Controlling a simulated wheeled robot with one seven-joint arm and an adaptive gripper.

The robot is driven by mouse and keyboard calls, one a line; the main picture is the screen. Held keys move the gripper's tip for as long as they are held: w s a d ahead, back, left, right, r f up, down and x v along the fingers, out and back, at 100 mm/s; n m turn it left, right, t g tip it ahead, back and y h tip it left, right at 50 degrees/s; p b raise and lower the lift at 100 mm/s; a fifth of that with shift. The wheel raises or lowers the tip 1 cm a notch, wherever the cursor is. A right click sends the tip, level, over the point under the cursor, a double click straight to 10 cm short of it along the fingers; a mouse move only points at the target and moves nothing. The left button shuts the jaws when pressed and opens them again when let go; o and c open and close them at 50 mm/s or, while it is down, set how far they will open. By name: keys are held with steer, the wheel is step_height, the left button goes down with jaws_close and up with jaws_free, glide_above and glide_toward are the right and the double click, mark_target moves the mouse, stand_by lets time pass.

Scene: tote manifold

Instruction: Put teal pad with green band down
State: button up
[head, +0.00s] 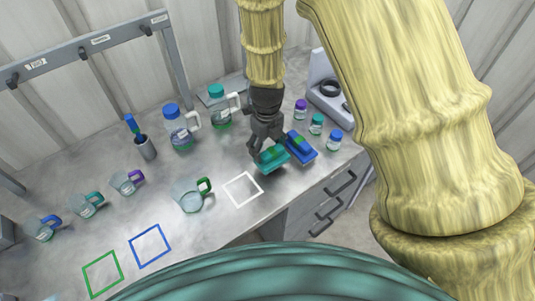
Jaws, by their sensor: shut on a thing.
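The teal pad with green band (272,164) is at the right of the worktop, below the fingers of my gripper (267,150). My gripper reaches down from above and is shut on the pad. I cannot tell whether the pad's underside touches the worktop. A blue pad with a green band (301,146) lies close to its right. The gripper's fingers hide part of the teal pad's top.
White (243,189), blue (150,246) and green (103,274) outlined squares mark the worktop (215,225). A green-handled beaker (190,196) stands left of the white square. Capped jugs (180,133) stand behind, small jars (316,125) at right.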

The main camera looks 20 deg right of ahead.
mark_target(267, 154)
steer(key=shift+s+f+b, duration=0.2)
steer(key=shift+f+b, duration=0.8)
steer(key=shift+b, duration=0.15)
steer(key=shift+w+f+b, duration=0.15)
steer(key=shift+f+b, duration=0.55)
steer(key=shift+f, duration=0.05)
steer(key=shift+r, duration=0.1)
steer(key=o, duration=1.3)
steer(key=shift+o, duration=0.2)
step_height(267, 154, up, 12)
steer(key=p, duration=1.2)
